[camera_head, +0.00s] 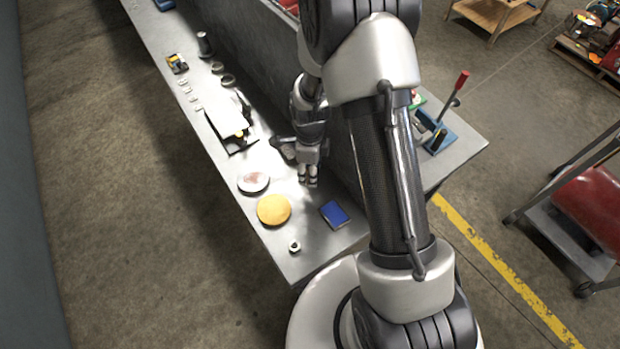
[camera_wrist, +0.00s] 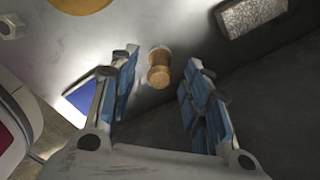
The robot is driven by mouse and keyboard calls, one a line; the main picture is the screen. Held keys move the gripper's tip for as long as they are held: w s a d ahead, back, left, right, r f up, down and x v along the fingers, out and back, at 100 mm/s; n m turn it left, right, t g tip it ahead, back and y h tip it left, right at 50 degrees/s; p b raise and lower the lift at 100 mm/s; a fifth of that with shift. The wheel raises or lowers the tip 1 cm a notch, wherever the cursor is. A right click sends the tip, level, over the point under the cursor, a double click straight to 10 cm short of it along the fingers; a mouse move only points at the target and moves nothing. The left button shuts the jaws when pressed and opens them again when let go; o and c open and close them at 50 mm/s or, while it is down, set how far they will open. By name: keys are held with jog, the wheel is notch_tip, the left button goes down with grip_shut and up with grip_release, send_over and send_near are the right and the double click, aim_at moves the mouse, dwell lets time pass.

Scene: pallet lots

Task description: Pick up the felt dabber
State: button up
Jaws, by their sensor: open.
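A small tan-brown, cork-like cylinder (camera_wrist: 159,68), which looks like the felt dabber, is on the grey bench top in the wrist view. It lies in line with the gap between my fingertips. My gripper (camera_wrist: 162,57) is open, with one blue-padded finger on each side of the cylinder in the picture and bare space between. I cannot tell how far beyond the fingertips it is. In the head view my gripper (camera_head: 308,176) is low over the bench near the tall grey divider, and I cannot make out the cylinder there.
On the bench (camera_head: 268,234) are a yellow disc (camera_head: 274,210), a round pale dish (camera_head: 253,182), a blue flat block (camera_head: 334,214) and a metal nut (camera_head: 294,246). A grey rough block (camera_wrist: 250,15) is at upper right in the wrist view. A red-handled lever tool (camera_head: 440,130) stands beyond the divider.

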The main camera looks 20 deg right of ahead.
notch_tip(320, 180, down, 2)
jog(key=shift+f, duration=0.25)
jog(key=shift+r, duration=0.1)
jog(key=shift+c, duration=0.4)
grip_shut()
